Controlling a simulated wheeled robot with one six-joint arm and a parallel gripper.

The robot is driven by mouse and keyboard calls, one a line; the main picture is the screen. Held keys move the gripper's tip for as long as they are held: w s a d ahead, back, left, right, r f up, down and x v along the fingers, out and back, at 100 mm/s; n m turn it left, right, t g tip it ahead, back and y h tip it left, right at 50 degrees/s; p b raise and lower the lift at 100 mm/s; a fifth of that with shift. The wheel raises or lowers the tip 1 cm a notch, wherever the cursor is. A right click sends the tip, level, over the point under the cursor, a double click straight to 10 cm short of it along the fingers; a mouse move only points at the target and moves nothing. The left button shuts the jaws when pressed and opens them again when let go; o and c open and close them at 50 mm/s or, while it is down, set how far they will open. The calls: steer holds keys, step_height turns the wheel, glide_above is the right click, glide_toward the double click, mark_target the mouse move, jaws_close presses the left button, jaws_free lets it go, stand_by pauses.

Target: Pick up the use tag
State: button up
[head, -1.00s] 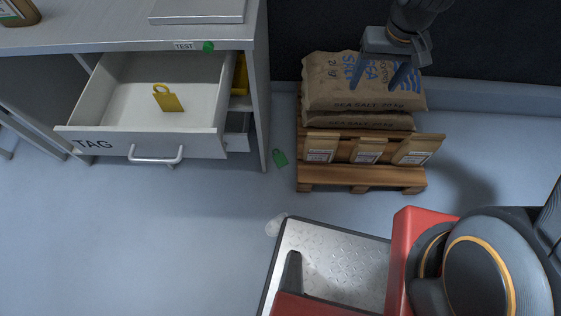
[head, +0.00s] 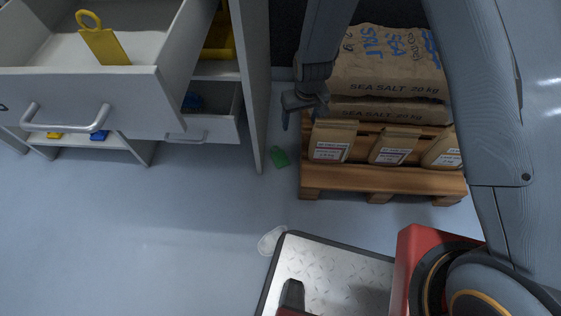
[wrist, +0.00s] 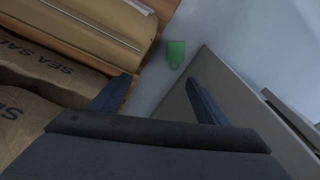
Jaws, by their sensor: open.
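A green tag (head: 279,158) lies flat on the floor between the cabinet and the pallet; it also shows in the wrist view (wrist: 176,53), ahead of my fingertips. A yellow tag (head: 103,45) with a ring on top is in the open drawer (head: 120,108) at the upper left. I cannot read on either tag which is the use tag. My gripper (head: 303,114) is open and empty, in front of the salt sacks. In the wrist view my two fingers (wrist: 158,84) are spread, apart from the green tag.
The wooden pallet (head: 385,182) carries sea salt sacks (head: 388,70) and several small packets (head: 331,142) close to my gripper. The cabinet side panel (head: 249,90) stands left of the green tag. A clear round thing (head: 271,240) lies on the floor. The floor at lower left is free.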

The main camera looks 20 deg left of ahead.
steer(key=n+b, duration=0.1)
steer(key=b, duration=0.7)
glide_toward(279, 156)
steer(key=shift+w+d+f+n+b, duration=0.15)
steer(key=shift+f+b, duration=0.1)
steer(key=shift+f, duration=0.2)
steer(key=shift+w+d+f+n+b, duration=0.15)
steer(key=shift+f+b, duration=0.1)
steer(key=shift+f, duration=0.2)
steer(key=shift+w+a+f+b, duration=0.1)
steer(key=shift+a+f+b, duration=0.15)
steer(key=shift+f+b, duration=0.45)
steer(key=shift+a+f+b, duration=0.2)
steer(key=shift+f+b, duration=0.2)
steer(key=shift+f, duration=0.6)
steer(key=shift+a+f+b, duration=0.25)
steer(key=shift+f+b, duration=0.3)
steer(key=shift+f, duration=0.3)
steer(key=c, duration=1.2)
steer(key=shift+r, duration=0.1)
